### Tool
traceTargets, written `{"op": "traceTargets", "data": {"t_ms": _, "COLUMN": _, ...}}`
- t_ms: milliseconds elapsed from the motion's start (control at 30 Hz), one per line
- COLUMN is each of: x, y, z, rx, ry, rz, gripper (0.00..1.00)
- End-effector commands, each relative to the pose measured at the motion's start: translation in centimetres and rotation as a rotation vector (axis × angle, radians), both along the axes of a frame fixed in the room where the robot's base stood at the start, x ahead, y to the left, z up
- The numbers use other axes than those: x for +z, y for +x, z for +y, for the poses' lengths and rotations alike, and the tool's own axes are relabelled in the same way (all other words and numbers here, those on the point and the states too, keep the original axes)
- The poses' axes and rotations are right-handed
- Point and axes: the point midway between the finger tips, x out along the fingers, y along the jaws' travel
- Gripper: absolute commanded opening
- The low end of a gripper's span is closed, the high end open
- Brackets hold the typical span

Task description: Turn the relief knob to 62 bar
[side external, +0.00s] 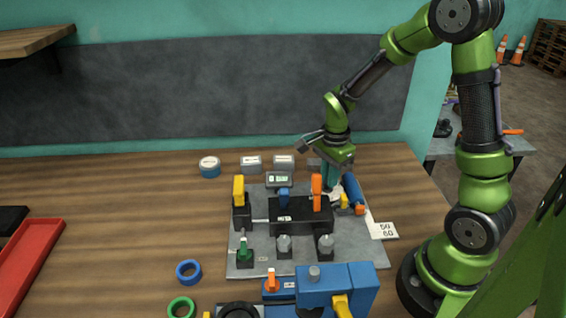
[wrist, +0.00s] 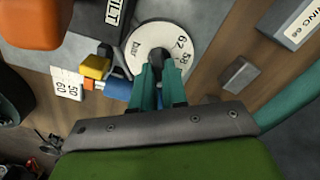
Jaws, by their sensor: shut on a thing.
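The relief knob has a pale round dial (wrist: 143,37) marked "bar", with "62" and "58" readable along its right side. My gripper (wrist: 158,88) has its teal fingers close together on the knob at the dial's lower middle. The grip and any pointer are mostly hidden by the fingers. In the side view my gripper (side external: 331,184) reaches down to the back right of the grey plate (side external: 250,259), behind the orange lever (side external: 317,190). A small display (side external: 280,179) with a green readout stands left of it; its digits are too small to read surely.
A blue cylinder (side external: 352,188) and a yellow part (side external: 344,201) sit close right of my gripper. A black block (side external: 290,215) with levers stands in front. A white card (side external: 383,230) reads "50 60".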

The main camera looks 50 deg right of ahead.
Motion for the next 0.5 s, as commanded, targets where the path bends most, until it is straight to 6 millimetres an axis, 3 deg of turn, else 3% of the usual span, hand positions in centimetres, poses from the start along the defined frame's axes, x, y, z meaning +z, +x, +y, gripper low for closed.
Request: {"op": "traceTargets", "data": {"t_ms": 500, "x": 0.07, "y": 0.16, "z": -0.04, "rx": 0.366, "ry": 0.000, "rz": 0.000, "gripper": 0.00}}
